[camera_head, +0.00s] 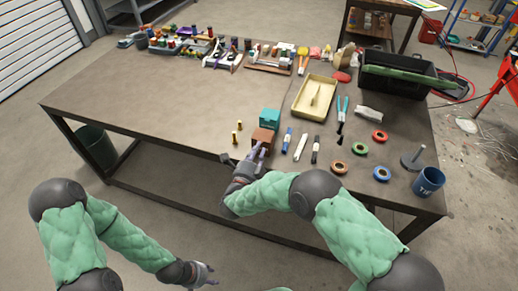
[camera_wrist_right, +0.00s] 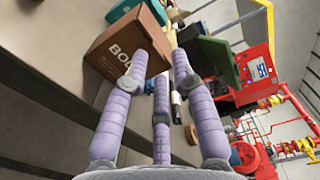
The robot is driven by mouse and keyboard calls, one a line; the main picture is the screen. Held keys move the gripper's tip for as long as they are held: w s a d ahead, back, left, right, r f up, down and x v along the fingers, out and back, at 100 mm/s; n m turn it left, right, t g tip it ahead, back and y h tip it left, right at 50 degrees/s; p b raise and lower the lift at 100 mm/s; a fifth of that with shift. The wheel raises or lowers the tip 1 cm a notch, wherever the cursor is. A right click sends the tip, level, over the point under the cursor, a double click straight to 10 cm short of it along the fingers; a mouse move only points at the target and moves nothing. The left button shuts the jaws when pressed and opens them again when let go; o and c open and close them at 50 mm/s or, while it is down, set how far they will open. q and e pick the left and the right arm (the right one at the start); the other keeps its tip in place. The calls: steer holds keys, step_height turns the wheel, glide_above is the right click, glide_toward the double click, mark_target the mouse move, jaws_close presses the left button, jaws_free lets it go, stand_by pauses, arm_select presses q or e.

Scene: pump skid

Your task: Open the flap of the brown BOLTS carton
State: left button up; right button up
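The brown BOLTS carton (camera_head: 262,137) stands near the front edge of the workbench. In the right wrist view the carton (camera_wrist_right: 120,42) appears tilted, its lettering partly covered by a finger. I cannot make out the flap's state clearly. My right gripper (camera_head: 260,148) is at the carton's near side. In the right wrist view its purple fingers (camera_wrist_right: 160,62) are spread with nothing between them; one overlaps the carton's face, and contact cannot be told. My left gripper (camera_head: 210,274) is open and empty, low in front of the bench, away from the carton.
A teal box (camera_head: 269,116) stands right behind the carton. Two small brass-coloured pieces (camera_head: 237,132) are to its left, and markers (camera_head: 287,140) to its right. A cream tray (camera_head: 314,97) lies farther back. The bench's left part (camera_head: 140,100) is clear.

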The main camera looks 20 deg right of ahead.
mark_target(263, 136)
steer(key=shift+x, duration=1.1)
jaws_close()
steer(key=shift+r, duration=0.1)
